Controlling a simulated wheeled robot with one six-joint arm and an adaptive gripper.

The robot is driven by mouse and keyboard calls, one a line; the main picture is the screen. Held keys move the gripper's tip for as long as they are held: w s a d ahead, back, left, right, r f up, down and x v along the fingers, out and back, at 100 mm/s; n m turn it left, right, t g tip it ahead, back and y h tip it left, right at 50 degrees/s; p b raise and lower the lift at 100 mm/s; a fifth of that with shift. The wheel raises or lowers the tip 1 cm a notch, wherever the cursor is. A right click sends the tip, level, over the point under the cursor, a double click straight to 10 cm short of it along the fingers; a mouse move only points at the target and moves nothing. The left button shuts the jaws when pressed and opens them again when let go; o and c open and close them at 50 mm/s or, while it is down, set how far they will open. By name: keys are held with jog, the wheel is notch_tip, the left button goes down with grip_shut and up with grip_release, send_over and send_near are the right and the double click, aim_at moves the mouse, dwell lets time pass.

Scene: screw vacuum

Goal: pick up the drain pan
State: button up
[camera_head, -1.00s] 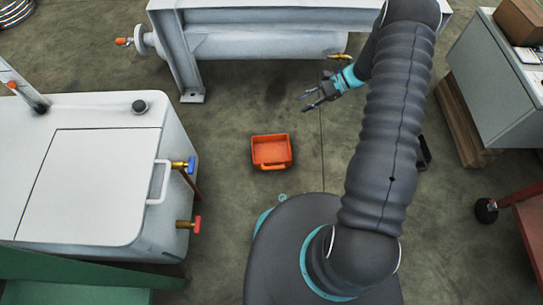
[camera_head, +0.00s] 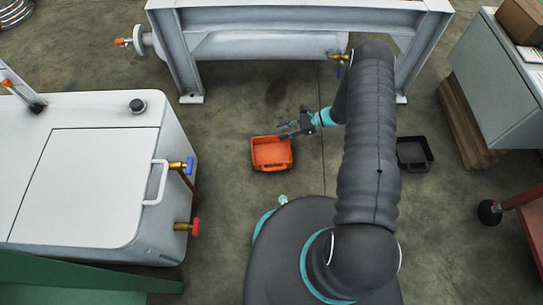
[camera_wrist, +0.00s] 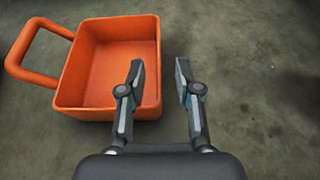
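An orange open pan (camera_head: 271,153), which looks like the drain pan, lies on the floor in the head view. It is empty, box-shaped and has a loop handle. In the wrist view the pan (camera_wrist: 110,55) fills the upper left, with its handle (camera_wrist: 38,55) pointing left. My gripper (camera_head: 285,131) is above the pan's far right side in the head view. In the wrist view my gripper (camera_wrist: 160,75) is open and empty. Its left finger overlaps the pan's inside and its right finger is over bare floor, with the right wall between them. I cannot tell the height.
A black tray (camera_head: 415,154) lies on the floor right of my arm. A white machine (camera_head: 80,180) with blue and red valves (camera_head: 195,227) stands left. A grey frame with a horizontal tank (camera_head: 250,45) is behind. A grey cabinet (camera_head: 490,85) stands right. Floor around the pan is clear.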

aim_at(269, 154)
jog(key=shift+x, duration=3.1)
jog(key=shift+s, duration=0.1)
grip_shut()
